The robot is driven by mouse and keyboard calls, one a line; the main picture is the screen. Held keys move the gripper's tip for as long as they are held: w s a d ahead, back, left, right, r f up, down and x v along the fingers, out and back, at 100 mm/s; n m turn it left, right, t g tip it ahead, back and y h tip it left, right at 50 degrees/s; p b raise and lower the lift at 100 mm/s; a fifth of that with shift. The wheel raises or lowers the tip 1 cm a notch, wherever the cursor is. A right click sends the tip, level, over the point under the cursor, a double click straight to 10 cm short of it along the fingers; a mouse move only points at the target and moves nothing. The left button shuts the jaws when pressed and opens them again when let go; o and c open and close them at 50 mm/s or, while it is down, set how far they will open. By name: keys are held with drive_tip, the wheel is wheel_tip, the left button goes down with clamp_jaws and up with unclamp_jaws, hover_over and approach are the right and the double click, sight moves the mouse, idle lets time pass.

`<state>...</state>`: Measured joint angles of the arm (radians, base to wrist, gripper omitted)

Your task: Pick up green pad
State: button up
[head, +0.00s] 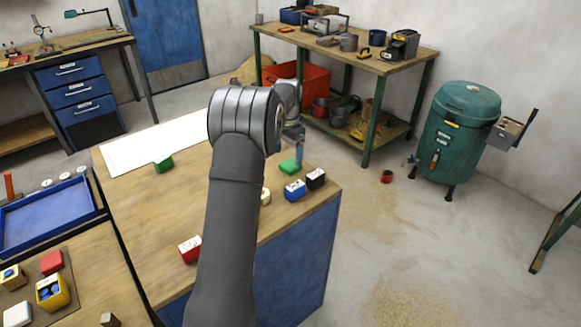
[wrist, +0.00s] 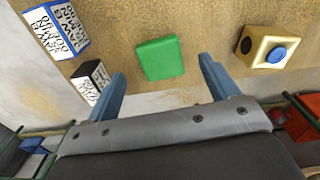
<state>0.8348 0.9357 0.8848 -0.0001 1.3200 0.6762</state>
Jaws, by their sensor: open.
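A flat green pad (head: 290,167) lies on the wooden bench top near its right side, close to a blue block and a black block. In the wrist view the green pad (wrist: 159,59) lies flat, slightly tilted, just beyond and between the two blue fingers. My gripper (head: 298,150) is above the pad in the head view, partly hidden by my arm. In the wrist view my gripper (wrist: 163,72) is open and empty, with one finger on each side of the pad's line. A second green block (head: 163,165) sits at the white sheet's edge.
A blue lettered block (wrist: 55,32) and a black-and-white block (wrist: 90,82) stand left of the pad in the wrist view. A tan block with a blue button (wrist: 262,50) is to the right. A red block (head: 189,248) sits beside my arm on the bench (head: 140,225).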

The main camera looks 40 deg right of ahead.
sight(289, 165)
drive_tip(key=f, duration=0.4)
drive_tip(key=shift+d+f, duration=0.2)
drive_tip(key=shift+f, duration=0.1)
drive_tip(key=c, duration=1.1)
drive_tip(key=shift+r, duration=0.1)
